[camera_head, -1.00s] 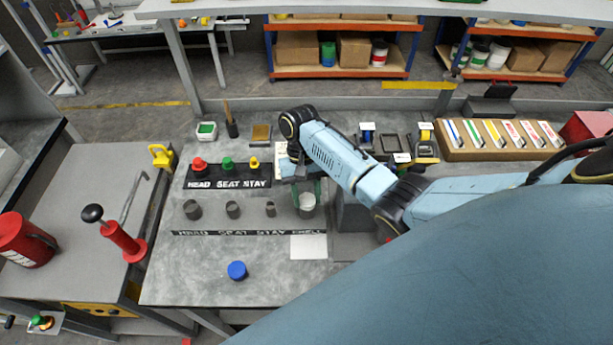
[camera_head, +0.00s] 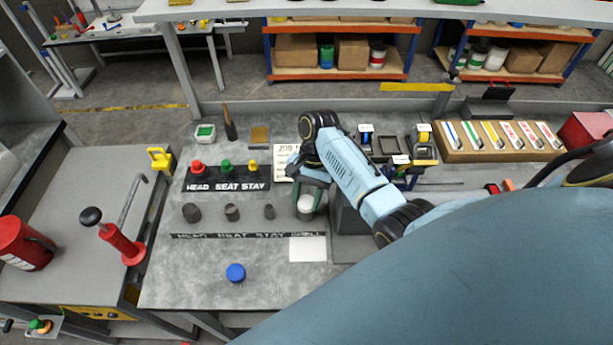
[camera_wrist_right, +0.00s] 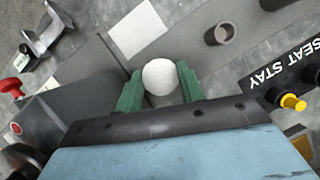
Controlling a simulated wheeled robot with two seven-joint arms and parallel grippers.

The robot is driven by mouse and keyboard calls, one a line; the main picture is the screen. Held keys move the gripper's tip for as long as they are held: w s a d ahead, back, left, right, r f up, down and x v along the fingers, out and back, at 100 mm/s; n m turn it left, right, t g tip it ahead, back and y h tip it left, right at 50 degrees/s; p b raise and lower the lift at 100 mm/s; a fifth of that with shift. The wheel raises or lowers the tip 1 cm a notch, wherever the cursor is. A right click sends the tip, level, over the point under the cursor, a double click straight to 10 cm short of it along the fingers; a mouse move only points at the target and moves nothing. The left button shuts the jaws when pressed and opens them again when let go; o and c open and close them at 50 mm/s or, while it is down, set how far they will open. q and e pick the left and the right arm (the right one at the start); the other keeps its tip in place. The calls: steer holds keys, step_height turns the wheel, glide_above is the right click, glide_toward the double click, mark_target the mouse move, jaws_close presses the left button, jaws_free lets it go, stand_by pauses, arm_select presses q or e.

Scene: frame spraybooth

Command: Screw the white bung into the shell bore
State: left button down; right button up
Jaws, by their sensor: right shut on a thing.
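The white bung (camera_head: 306,202) is between the fingers of my right gripper (camera_head: 309,206), at the right end of the row of dark cylinders. In the right wrist view, the white round top of the bung (camera_wrist_right: 160,77) sits between the two green fingers of the right gripper (camera_wrist_right: 160,88), which are shut on it. The shell bore is hidden beneath the bung and the fingers, so I cannot tell how deep the bung sits. My left gripper is not in view.
Dark open cylinders (camera_head: 192,212) stand left of the gripper. Behind them a black rack (camera_head: 228,186) holds red, green and yellow bungs. A blue cap (camera_head: 236,272) lies at the front, near a white sheet (camera_head: 307,249). A dark block stands right of the gripper.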

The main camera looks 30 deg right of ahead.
steer(key=m, duration=0.2)
steer(key=m+t, duration=0.1)
steer(key=m, duration=0.1)
steer(key=shift+m+t+y, duration=0.3)
steer(key=shift+y, duration=0.1)
steer(key=shift+s+a+m+t, duration=0.15)
steer(key=shift+m+t, duration=0.35)
steer(key=shift+m, duration=0.6)
steer(key=shift+m+t, duration=0.4)
steer(key=shift+m, duration=0.8)
